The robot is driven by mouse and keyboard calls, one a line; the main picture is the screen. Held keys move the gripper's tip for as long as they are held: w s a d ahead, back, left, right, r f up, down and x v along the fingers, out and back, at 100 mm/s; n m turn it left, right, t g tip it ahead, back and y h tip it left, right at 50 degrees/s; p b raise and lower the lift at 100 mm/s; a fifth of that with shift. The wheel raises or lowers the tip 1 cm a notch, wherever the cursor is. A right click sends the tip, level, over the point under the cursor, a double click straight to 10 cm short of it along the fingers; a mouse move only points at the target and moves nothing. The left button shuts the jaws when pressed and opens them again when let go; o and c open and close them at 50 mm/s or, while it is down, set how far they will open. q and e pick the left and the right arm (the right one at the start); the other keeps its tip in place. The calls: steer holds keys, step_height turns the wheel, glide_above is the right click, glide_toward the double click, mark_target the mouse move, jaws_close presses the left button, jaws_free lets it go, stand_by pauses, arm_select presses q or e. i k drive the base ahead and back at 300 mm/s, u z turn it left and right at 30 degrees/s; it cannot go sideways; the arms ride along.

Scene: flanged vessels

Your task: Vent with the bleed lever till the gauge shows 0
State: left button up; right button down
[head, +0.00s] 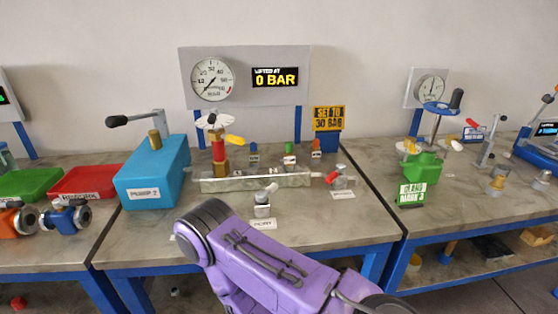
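The round gauge (212,79) is on a grey panel behind the middle bench. Its needle seems to point to the lower left, but its exact reading is too small to tell. The display (275,77) beside it reads "LIFTED AT 0 BAR". A small valve with a red lever (332,177) sits at the right end of the metal plate. A valve with a pale lever (266,194) stands in front of the plate. A yellow lever (236,140) is on the brass and red fitting. I cannot read which is the bleed lever. Neither gripper is in view.
My purple arm crosses the front of the middle bench. A blue pump box (153,178) with a handle stands left of the metal plate (255,181). A yellow sign (328,118) reads "SET TO 30 BAR". Red (88,181) and green trays lie left. A green clamp (420,168) stands right.

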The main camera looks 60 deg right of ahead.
mark_target(341, 169)
steer(key=u, duration=0.05)
steer(key=k, duration=0.4)
steer(key=z, duration=0.85)
